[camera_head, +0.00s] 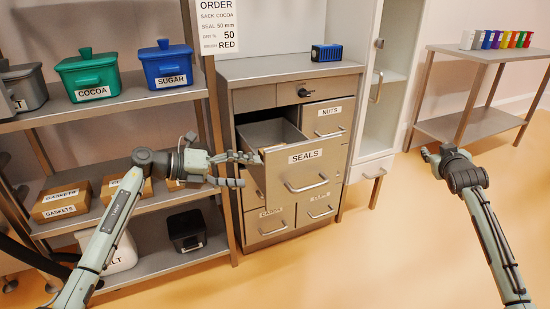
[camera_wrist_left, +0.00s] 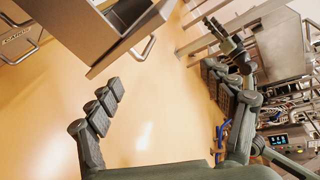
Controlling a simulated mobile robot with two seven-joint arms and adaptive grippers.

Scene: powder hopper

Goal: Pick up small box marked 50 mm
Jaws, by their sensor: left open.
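The drawer labelled SEALS (camera_head: 306,156) is pulled open in the grey cabinet. A small tan piece (camera_head: 274,148) shows at its front left edge; I cannot tell whether it is a box, and no 50 mm mark is readable on it. My left gripper (camera_head: 246,170) is open and empty, just left of the open drawer. In the left wrist view its spread fingers (camera_wrist_left: 168,98) have floor between them, and a drawer corner (camera_wrist_left: 128,22) shows above. My right gripper (camera_head: 430,155) is at the right, away from the cabinet; its fingers are too small to judge.
An order sign (camera_head: 218,25) reads seal 50 mm. Shelves at the left hold a green COCOA bin (camera_head: 88,76), a blue SUGAR bin (camera_head: 167,66) and GASKETS boxes (camera_head: 60,204). A blue device (camera_head: 326,53) sits on the cabinet. A side table (camera_head: 490,54) stands right. Floor in front is clear.

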